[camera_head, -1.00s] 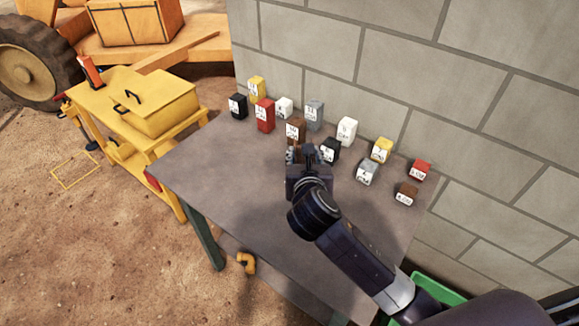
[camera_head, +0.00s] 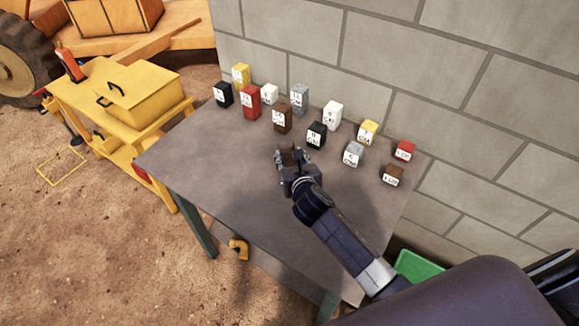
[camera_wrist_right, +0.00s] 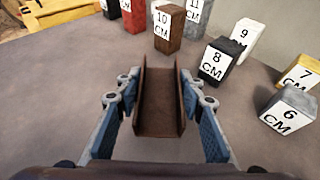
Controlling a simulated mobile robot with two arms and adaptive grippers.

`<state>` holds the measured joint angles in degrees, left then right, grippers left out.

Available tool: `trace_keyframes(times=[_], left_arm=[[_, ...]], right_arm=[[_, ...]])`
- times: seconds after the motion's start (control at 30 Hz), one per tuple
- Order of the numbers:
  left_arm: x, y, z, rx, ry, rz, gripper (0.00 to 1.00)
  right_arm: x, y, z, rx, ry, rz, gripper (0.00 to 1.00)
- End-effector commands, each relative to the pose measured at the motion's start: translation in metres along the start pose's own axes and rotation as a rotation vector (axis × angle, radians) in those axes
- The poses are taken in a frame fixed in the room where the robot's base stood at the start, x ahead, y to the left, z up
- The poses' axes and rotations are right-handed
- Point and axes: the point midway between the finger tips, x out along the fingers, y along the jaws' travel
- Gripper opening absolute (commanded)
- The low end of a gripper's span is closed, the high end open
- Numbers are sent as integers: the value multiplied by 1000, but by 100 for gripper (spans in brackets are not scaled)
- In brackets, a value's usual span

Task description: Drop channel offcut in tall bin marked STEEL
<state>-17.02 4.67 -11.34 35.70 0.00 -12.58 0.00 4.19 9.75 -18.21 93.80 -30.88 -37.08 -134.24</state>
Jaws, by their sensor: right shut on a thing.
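The channel offcut is a rusty brown U-shaped piece (camera_wrist_right: 158,105) in the right wrist view. It lies lengthwise between the blue-padded fingers of my right gripper (camera_wrist_right: 160,112), which is shut on it. In the head view my right gripper (camera_head: 292,158) is over the middle of the grey table, in front of a row of blocks. The offcut is small and partly hidden by the gripper there. I cannot make out a tall bin marked STEEL in either view. My left gripper is not in view.
Several coloured blocks with centimetre labels, among them a brown one (camera_head: 282,118) and a black one (camera_head: 316,135), stand along the back of the table (camera_head: 225,180) by a block wall (camera_head: 390,45). A green container (camera_head: 418,265) is low at the right. A yellow cart (camera_head: 120,100) stands left.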

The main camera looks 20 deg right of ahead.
Motion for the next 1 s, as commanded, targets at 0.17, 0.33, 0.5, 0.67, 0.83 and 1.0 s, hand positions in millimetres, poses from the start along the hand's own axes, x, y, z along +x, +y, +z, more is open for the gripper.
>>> trace_keyframes(times=[0.17, 0.33, 0.5, 0.67, 0.83, 1.0], left_arm=[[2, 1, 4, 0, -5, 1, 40], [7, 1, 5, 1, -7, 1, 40], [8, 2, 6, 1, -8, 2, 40], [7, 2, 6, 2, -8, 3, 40], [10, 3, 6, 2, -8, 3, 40], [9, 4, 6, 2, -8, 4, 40]], right_arm=[[6, 0, -12, 1, -4, 0, 0], [16, 0, -36, 4, -1, -1, 0], [20, 0, -45, 2, -4, 1, 0], [20, 0, -45, 1, -5, 1, 0], [21, 0, -48, 0, -5, 1, 0], [21, 0, -49, 0, -1, 0, 53]])
